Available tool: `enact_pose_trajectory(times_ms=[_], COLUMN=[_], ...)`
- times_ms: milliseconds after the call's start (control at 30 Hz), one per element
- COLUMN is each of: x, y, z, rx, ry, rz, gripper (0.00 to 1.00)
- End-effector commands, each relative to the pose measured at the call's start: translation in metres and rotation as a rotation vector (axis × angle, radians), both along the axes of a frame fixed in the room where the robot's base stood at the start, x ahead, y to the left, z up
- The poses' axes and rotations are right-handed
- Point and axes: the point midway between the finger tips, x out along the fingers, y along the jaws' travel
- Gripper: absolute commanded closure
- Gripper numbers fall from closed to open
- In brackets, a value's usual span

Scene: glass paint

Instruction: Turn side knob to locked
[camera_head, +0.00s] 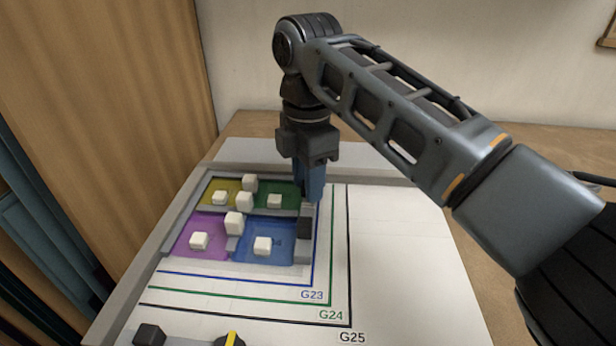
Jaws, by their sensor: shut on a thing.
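My gripper (309,192) points down at the right side of a frame (207,179) with coloured panes. Its blue fingers are closed on a small part at the frame's right edge, which looks like the side knob. The fingers hide most of that part, so its turned position and any locked mark cannot be read. A dark block (305,222) sits just below the fingers on the same side. The panes are yellow, green, purple (187,249) and blue (250,229), and white blocks (199,240) stand on and between them.
A black knob with a yellow stripe (231,339) and a dark block (149,335) sit at the board's near edge. The board (400,270) bears nested outlines marked G23, G24 and G25. Its right part is clear. A wooden panel (110,80) rises at left.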

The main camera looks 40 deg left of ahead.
Motion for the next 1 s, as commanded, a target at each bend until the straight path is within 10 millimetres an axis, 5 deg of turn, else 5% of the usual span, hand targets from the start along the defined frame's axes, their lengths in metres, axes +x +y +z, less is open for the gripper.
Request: enact_pose_trajectory(times_ms=[267, 633, 1000], x=[-0.0002, -0.0007, -0.0007], y=[-0.0002, 0.0001, 0.0012], z=[0.0001, 0.0027, 0.0052], rx=[-0.001, -0.002, -0.002], ry=[0.000, 0.003, 0.007], rz=[0.000, -0.072, -0.365], gripper=[0.96, 0.96, 0.96])
